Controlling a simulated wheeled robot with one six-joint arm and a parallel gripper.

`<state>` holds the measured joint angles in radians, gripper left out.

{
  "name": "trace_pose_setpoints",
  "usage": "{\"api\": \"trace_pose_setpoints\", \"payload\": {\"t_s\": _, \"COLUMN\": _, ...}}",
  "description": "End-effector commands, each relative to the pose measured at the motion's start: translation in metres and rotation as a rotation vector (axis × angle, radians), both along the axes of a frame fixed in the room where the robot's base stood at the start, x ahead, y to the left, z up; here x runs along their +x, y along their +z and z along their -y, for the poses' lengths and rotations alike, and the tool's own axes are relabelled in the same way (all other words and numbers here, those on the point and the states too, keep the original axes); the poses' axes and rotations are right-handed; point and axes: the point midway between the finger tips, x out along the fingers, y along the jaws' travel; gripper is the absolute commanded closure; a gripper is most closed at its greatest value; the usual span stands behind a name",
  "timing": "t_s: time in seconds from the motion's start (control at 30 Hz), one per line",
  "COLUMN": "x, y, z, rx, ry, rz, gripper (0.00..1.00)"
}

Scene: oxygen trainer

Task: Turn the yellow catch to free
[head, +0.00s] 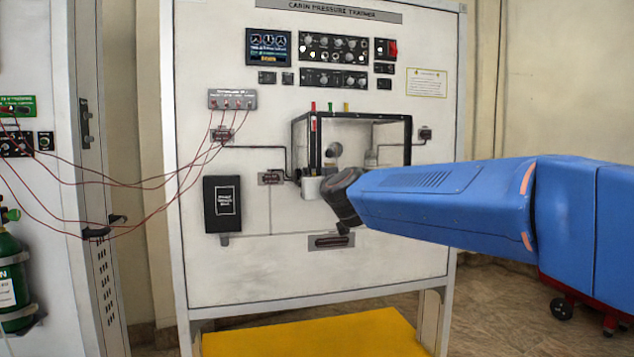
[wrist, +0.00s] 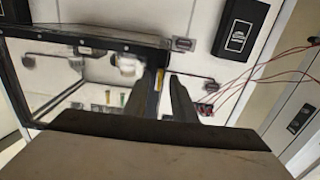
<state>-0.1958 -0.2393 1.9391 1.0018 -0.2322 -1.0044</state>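A small yellow piece, which looks like the catch, shows in the wrist view (wrist: 158,80) by the dark corner post of the clear box. In the head view my arm and the box frame hide it. My gripper (wrist: 164,84) has its two dark fingers apart, one on each side of this piece, with a pale gap beside the right finger. I cannot tell whether a finger touches it. In the head view my gripper (head: 343,199) is at the lower front of the box, its fingertips not clearly seen.
The clear box (head: 408,140) with black edges juts from the white trainer panel (head: 250,270). Red, green and yellow pegs stand on its top. A black box (head: 222,205) is at left. Red cables (head: 180,178) hang across to the left rack. A yellow platform (head: 310,335) lies below.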

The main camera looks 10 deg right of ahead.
Motion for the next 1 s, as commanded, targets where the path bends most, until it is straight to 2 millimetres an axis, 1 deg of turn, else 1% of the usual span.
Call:
{"api": "trace_pose_setpoints", "payload": {"t_s": 0.17, "x": -0.002, "y": 0.001, "z": 0.0, "rx": 0.0, "ry": 0.0, "rz": 0.002, "gripper": 0.76}}
{"api": "trace_pose_setpoints", "payload": {"t_s": 0.27, "x": -0.008, "y": 0.002, "z": 0.0, "rx": 0.001, "ry": 0.0, "rz": 0.002, "gripper": 0.76}}
{"api": "trace_pose_setpoints", "payload": {"t_s": 0.33, "x": -0.017, "y": 0.002, "z": 0.0, "rx": 0.001, "ry": 0.0, "rz": 0.003, "gripper": 0.76}}
{"api": "trace_pose_setpoints", "payload": {"t_s": 1.0, "x": -0.129, "y": 0.002, "z": 0.0, "rx": 0.003, "ry": 0.001, "rz": 0.003, "gripper": 0.76}}
